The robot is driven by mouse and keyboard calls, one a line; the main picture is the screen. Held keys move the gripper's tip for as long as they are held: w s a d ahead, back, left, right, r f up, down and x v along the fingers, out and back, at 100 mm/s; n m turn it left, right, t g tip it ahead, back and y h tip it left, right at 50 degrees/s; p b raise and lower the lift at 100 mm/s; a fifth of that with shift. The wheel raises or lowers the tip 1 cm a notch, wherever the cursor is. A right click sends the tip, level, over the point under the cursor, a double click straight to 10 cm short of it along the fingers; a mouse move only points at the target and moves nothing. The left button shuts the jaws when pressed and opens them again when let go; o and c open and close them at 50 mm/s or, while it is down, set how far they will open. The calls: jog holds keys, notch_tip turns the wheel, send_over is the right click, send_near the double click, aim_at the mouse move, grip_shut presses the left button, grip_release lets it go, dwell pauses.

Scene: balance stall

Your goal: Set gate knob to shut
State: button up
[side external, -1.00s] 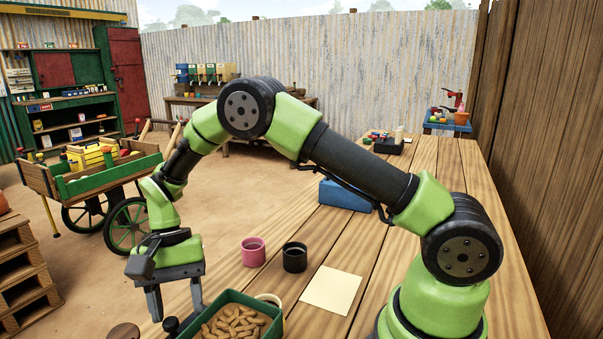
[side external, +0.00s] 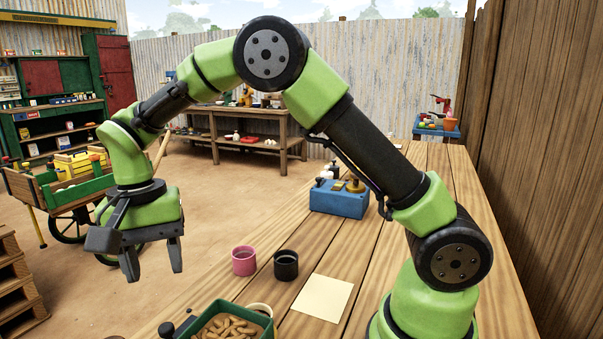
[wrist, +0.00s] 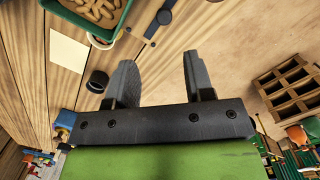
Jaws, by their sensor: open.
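A blue box (side external: 338,201) stands on the wooden table behind my forearm in the side external view. A brass-coloured knob (side external: 355,186) and small dark and white fittings are on its top. I cannot tell for certain which is the gate knob, nor read its setting. My gripper (side external: 154,272) is open and empty, pointing down to the left of the table items, well away from the box. In the wrist view my open fingers (wrist: 158,58) have nothing between them. A small part of the blue box (wrist: 65,121) shows at the left there.
A pink cup (side external: 243,261) and a black cup (side external: 286,265) stand near a cream sheet (side external: 322,298). A green tray (side external: 262,321) of peanut-like pieces is at the front. My forearm passes close to the box. A cart (side external: 70,190) and pallets (side external: 18,290) stand at left.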

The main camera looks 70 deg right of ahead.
aim_at(169, 325)
jog(key=shift+t, duration=0.4)
jog(key=f, duration=0.6)
jog(key=s+f, duration=0.1)
jog(key=f, duration=0.2)
jog(key=shift+a+f, duration=0.25)
jog(key=shift+a, duration=0.15)
jog(key=shift+w+d+f, duration=0.1)
jog(key=shift+d, duration=0.6)
jog(key=shift+d+r, duration=0.2)
jog(key=shift+d, duration=0.6)
jog(key=s+d+r+n+t, duration=0.1)
jog(key=s+r, duration=0.2)
jog(key=r, duration=0.4)
jog(key=s+d+r+n+t+y, duration=0.1)
jog(key=s+r, duration=0.2)
jog(key=r, duration=0.4)
jog(key=s+d+r+t, duration=0.1)
jog(key=s+r+t, duration=0.15)
jog(key=r, duration=0.35)
jog(key=s+d+r+n+t, duration=0.1)
jog(key=s+r+n+t, duration=0.1)
jog(key=s, duration=0.7)
jog(key=shift+s+d+n+y, duration=0.2)
jog(key=shift+s+n+y, duration=0.05)
jog(key=shift+n+y, duration=0.05)
